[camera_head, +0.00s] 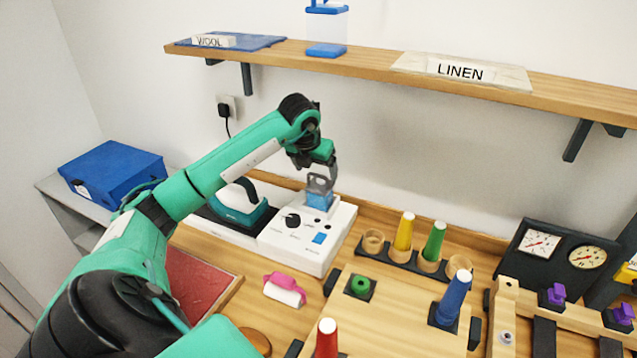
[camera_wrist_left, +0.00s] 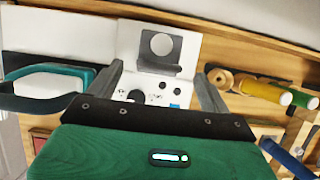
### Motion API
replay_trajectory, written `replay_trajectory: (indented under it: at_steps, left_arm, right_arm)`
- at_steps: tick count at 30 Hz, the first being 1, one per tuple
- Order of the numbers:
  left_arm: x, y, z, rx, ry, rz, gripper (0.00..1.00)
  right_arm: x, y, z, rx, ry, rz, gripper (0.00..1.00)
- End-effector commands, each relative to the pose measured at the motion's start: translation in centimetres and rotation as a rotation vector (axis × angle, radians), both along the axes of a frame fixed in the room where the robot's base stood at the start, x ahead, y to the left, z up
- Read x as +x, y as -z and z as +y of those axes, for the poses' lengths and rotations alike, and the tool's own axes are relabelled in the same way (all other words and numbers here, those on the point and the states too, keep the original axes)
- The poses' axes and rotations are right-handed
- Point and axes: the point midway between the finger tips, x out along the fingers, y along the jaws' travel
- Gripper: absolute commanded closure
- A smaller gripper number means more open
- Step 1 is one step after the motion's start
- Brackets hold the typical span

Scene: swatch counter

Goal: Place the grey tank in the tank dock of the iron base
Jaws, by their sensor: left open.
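The white iron base (camera_head: 337,238) stands against the back of the counter, with a dark dial and a blue button on top. The grey tank, with a round hole in its grey upper part (camera_wrist_left: 148,64), is at the back end of the base; a blue lower part (camera_head: 319,201) shows beneath my gripper. It looks upright at the dock, but I cannot tell if it is fully seated. My left gripper (camera_head: 320,180) is open above it, and in the wrist view its fingers stand apart on either side of the tank. My right gripper is out of view.
A teal and white iron (camera_head: 240,203) rests left of the base. A pink roller (camera_head: 284,290) lies in front. Yellow (camera_head: 404,232) and green (camera_head: 434,242) cones stand in a rack to the right. A wooden shelf (camera_head: 375,68) runs above.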

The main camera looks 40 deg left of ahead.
Motion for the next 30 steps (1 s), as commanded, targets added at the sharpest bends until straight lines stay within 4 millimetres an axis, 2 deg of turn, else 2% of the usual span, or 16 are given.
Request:
replay_trajectory:
  at_steps: [4,9,30]
  left_arm:
    - [-0.8,-2.2,-0.2,0.001,-0.001,-0.003,0.18]
    - [-1.4,-3.4,-0.5,0.0,0.0,0.0,0.18]
    - [-1.4,-3.5,-0.5,0.0,0.0,0.001,0.18]
  right_arm:
    - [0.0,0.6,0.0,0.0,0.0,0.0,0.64]
    - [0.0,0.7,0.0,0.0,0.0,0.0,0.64]
    - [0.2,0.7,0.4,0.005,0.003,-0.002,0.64]
